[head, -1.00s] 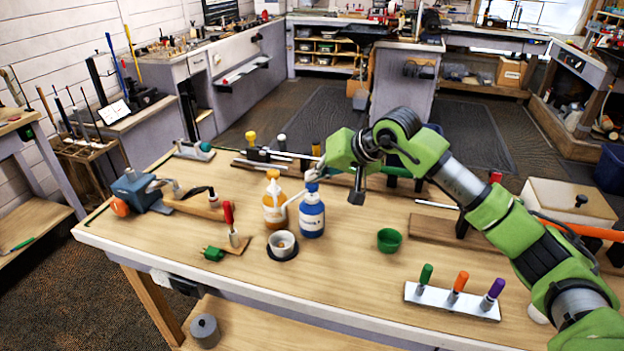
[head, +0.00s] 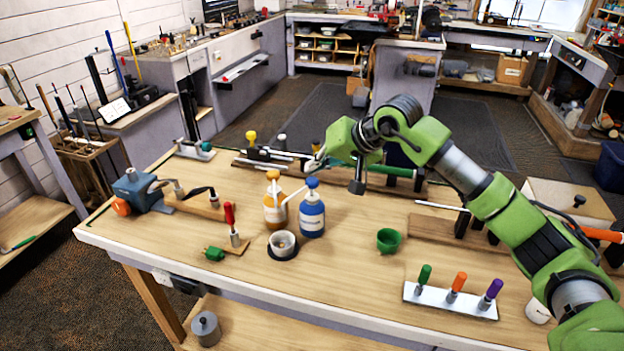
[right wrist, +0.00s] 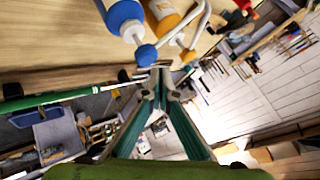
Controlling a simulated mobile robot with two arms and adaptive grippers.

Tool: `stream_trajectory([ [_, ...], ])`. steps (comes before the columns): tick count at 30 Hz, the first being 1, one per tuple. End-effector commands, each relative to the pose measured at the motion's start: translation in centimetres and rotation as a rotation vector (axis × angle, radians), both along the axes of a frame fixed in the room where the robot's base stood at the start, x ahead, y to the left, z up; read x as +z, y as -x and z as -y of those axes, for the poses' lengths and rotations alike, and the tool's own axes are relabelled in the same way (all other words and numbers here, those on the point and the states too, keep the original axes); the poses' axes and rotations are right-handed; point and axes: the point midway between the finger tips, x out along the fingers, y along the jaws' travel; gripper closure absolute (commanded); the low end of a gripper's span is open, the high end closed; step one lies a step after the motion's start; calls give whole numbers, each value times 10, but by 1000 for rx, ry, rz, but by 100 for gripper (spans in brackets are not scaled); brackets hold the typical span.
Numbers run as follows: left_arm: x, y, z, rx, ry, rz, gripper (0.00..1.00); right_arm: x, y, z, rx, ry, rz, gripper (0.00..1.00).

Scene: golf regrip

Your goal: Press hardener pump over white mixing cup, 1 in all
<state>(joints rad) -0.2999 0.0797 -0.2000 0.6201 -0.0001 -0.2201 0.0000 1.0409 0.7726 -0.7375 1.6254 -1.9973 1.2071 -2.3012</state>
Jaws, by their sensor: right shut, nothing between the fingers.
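The white mixing cup (head: 283,240) stands upright on a dark round base near the front of the bench. Right behind it are an amber bottle (head: 276,212) with an orange pump head and a blue bottle (head: 312,218) with a blue pump head (head: 312,183). The labels are too small to read, so I cannot tell which is hardener. The blue pump's white spout reaches left, above the cup. My right gripper (head: 318,161) is shut and empty, just above the blue pump head with a small gap. In the right wrist view its fingertips (right wrist: 160,70) are beside the blue pump head (right wrist: 146,55).
A green cup (head: 389,240) stands to the right. A white rack (head: 450,302) with several coloured handles is at front right. A red-handled tool (head: 230,218) stands left of the mixing cup. Golf clubs lie in supports behind the bottles. The bench between the bottles and green cup is clear.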

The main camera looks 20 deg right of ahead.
Motion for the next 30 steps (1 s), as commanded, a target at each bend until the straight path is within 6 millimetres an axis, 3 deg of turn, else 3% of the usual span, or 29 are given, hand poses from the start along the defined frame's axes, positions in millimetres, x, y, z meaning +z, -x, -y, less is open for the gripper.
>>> stream_trajectory([
  [15,23,0,0,0,0,0,100,48,0,0,-1,-1,0,100],
  [30,22,0,0,0,0,0,100,48,0,0,-1,0,1,100],
])
